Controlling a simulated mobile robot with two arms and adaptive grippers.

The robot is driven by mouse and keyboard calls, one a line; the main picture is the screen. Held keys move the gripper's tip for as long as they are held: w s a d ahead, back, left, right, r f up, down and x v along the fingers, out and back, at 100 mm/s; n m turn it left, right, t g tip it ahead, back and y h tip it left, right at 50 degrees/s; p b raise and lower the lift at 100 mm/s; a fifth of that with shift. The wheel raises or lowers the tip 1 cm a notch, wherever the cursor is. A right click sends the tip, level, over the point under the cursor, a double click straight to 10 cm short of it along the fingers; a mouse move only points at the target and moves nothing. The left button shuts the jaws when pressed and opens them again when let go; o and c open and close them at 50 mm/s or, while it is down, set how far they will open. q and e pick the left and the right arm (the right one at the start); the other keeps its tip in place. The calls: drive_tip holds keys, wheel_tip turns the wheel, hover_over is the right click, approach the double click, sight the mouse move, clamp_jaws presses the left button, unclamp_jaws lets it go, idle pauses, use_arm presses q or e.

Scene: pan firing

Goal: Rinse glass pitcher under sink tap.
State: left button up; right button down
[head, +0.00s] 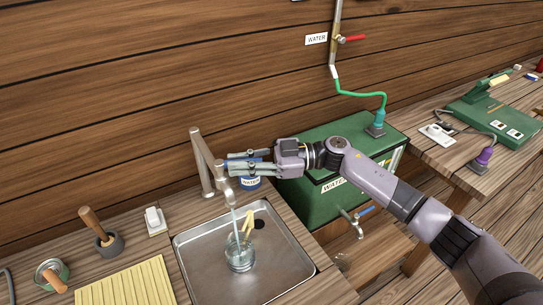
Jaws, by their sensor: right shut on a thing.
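The glass pitcher (239,260) stands in the metal sink. Pale yellow sticks lean above its mouth. The grey sink tap (203,160) rises at the back left of the sink. A pale stream runs from its spout into the pitcher. My right gripper (232,163) is beside the upper part of the tap, above the sink's back edge. It is shut on what looks like the tap's handle; its fingers hide most of the contact. My left gripper is not in view.
A green tank (318,205) stands right of the sink (285,277). A mortar with pestle (109,243), a white switch (154,219) and a yellow slatted mat (130,285) lie left.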

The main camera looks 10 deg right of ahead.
drive_tip(key=shift+f, duration=0.1)
drive_tip(key=c, duration=1.5)
unclamp_jaws()
drive_tip(key=shift+c, duration=0.2)
drive_tip(key=d, duration=1.2)
drive_tip(key=shift+s, duration=0.45)
